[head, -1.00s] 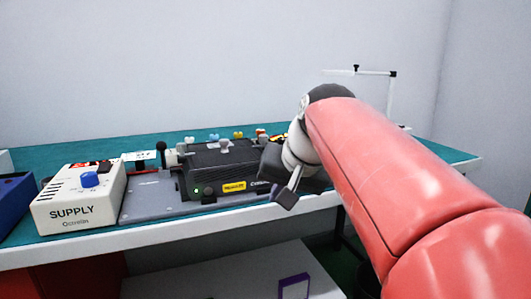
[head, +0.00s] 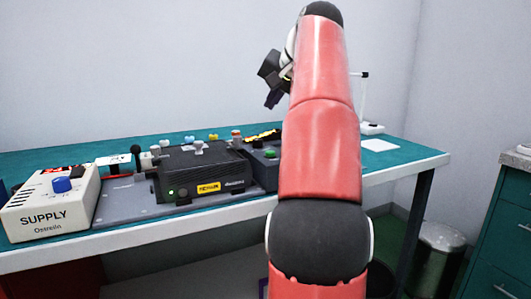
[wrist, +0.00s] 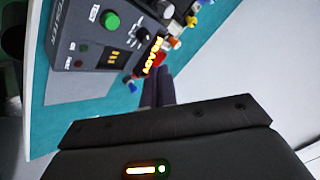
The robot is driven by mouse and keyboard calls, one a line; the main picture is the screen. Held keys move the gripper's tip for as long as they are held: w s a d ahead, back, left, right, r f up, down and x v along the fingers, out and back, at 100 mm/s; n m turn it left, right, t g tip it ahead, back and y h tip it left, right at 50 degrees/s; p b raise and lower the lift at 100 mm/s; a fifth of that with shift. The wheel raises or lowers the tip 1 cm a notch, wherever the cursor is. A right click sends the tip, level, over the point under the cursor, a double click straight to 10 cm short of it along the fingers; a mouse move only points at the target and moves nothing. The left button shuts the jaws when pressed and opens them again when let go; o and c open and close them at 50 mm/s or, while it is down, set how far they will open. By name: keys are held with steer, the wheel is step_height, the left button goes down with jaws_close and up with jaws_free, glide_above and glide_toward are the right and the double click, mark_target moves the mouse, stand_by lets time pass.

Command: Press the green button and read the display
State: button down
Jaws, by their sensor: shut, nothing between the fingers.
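The green button (head: 270,153) sits on the dark tester box (head: 262,170), partly behind my arm in the head view. The button also shows in the wrist view (wrist: 109,20), near a "TEST" label at the upper left. The display (wrist: 155,54) glows yellow-orange in the wrist view and seems to read "READY", tilted and small. In the head view the display (head: 262,136) is a thin orange glow. My gripper (head: 271,98) is shut and empty, raised above and behind the tester. Its fingers (wrist: 158,80) point toward the display side in the wrist view, apart from the button.
A white supply box (head: 45,215) with a blue knob and a dark unit (head: 200,170) with a yellow label stand on the bench (head: 405,160) to the left. Several coloured small parts lie behind. A bin (head: 435,250) and green drawers (head: 500,225) are at the right.

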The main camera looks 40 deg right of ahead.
mark_target(270, 153)
steer(key=shift+f+b, duration=2.3)
steer(key=shift+f, duration=2.1)
steer(key=shift+f, duration=0.4)
steer(key=shift+f+b, duration=0.45)
steer(key=shift+b, duration=0.05)
steer(key=shift+r, duration=0.1)
steer(key=shift+r+p, duration=0.8)
steer(key=shift+p, duration=0.2)
